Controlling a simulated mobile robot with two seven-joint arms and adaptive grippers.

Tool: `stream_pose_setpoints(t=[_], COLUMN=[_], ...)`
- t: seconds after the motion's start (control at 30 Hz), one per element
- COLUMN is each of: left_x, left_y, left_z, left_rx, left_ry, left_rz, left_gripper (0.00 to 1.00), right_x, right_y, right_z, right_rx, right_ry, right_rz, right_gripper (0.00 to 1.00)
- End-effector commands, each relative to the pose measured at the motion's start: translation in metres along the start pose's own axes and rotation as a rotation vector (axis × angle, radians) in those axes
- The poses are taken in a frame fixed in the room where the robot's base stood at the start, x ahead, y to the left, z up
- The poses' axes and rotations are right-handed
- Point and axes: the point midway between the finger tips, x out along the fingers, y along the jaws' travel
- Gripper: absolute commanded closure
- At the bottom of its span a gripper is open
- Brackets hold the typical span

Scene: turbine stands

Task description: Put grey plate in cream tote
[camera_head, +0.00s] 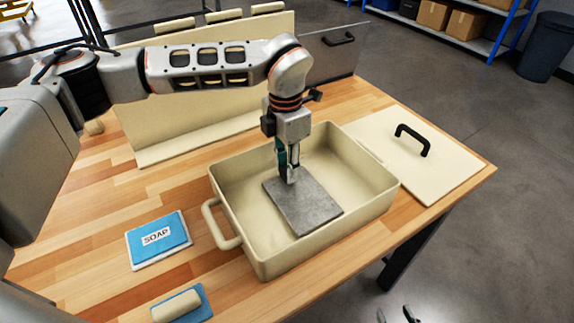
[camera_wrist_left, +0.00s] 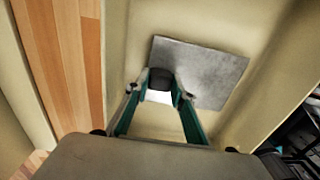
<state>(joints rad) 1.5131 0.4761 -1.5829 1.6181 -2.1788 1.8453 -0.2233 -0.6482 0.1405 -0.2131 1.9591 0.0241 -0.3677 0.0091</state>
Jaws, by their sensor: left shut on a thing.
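The cream tote (camera_head: 237,252) stands on the wooden table, open at the top, with a loop handle at its left end. The grey plate (camera_head: 310,207) is inside the tote, flat or nearly flat; I cannot tell if it rests fully on the floor. My left gripper (camera_head: 289,176) reaches down into the tote at the plate's far left edge. In the left wrist view, its fingers (camera_wrist_left: 162,84) close around a dark block at the edge of the grey plate (camera_wrist_left: 215,75). My right gripper (camera_head: 396,315) shows only its fingertips, apart and empty, at the bottom edge, off the table.
A cream lid (camera_head: 440,165) with a black handle lies right of the tote. A blue soap packet (camera_head: 158,238) and a brush-like block on blue (camera_head: 180,304) lie left. A cream panel (camera_head: 170,110) stands behind, beside a grey panel with a black handle (camera_head: 335,55).

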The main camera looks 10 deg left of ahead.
Motion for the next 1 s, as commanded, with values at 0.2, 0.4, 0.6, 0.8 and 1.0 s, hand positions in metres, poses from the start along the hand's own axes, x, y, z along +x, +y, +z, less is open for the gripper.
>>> stream_pose_setpoints(t=[0.2, 0.4, 0.6, 0.8, 1.0], left_x=[0.0032, 0.0030, 0.0047, 0.0042, -0.0013], left_y=[-0.0001, 0.0000, 0.0001, 0.0001, 0.0002], left_z=[0.0005, 0.0004, -0.0004, -0.0002, 0.0001], left_rx=[0.000, 0.000, 0.000, 0.000, 0.000], left_ry=[-0.001, -0.001, 0.002, 0.001, 0.000], left_rz=[0.000, 0.000, 0.000, 0.000, 0.001], left_gripper=[1.00, 0.57, 0.51, 0.51, 0.51], right_x=[0.0012, 0.0009, 0.0007, 0.0006, -0.0012], right_y=[-0.0001, 0.0002, 0.0005, 0.0006, 0.0009], right_z=[0.0025, 0.0016, -0.0001, -0.0006, -0.0035], right_rx=[0.000, 0.000, 0.000, 0.001, 0.001], right_ry=[-0.001, 0.000, 0.003, 0.004, 0.004], right_rz=[0.000, 0.001, 0.001, 0.002, 0.002], right_gripper=[0.60, 0.60, 0.60, 0.60, 0.60])
